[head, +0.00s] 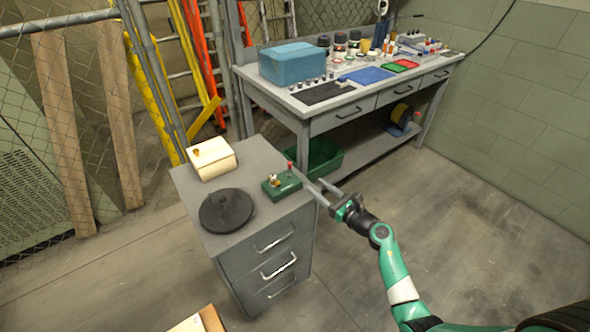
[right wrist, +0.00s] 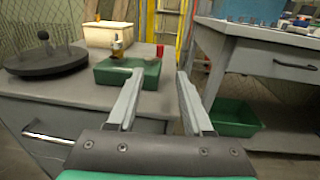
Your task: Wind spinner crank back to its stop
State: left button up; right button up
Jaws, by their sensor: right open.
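A black round disc (head: 227,212) lies on the grey drawer cabinet, with a dark knob and several short pins standing on it in the right wrist view (right wrist: 45,63). A green box (head: 282,186) with a brass fitting and a red knob (head: 290,167) sits to its right near the cabinet edge. I cannot tell for certain which part is the spinner crank. My right gripper (head: 317,188) is open and empty, just right of the green box. In the right wrist view its fingers (right wrist: 158,76) point toward the green box (right wrist: 127,74). My left gripper is out of view.
A cream box (head: 212,166) with a brass knob stands at the cabinet's back. A workbench (head: 345,107) with a blue box (head: 293,64) and several small items stands behind, a green bin (head: 322,160) under it. Floor to the right is clear.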

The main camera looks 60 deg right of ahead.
aim_at(291, 166)
jog(key=b+x, duration=0.4)
jog(key=x, duration=0.7)
jog(key=shift+a+b, duration=0.1)
jog(key=shift+b, duration=0.25)
jog(key=shift+w, duration=0.35)
jog(key=shift+r, duration=0.1)
grip_shut()
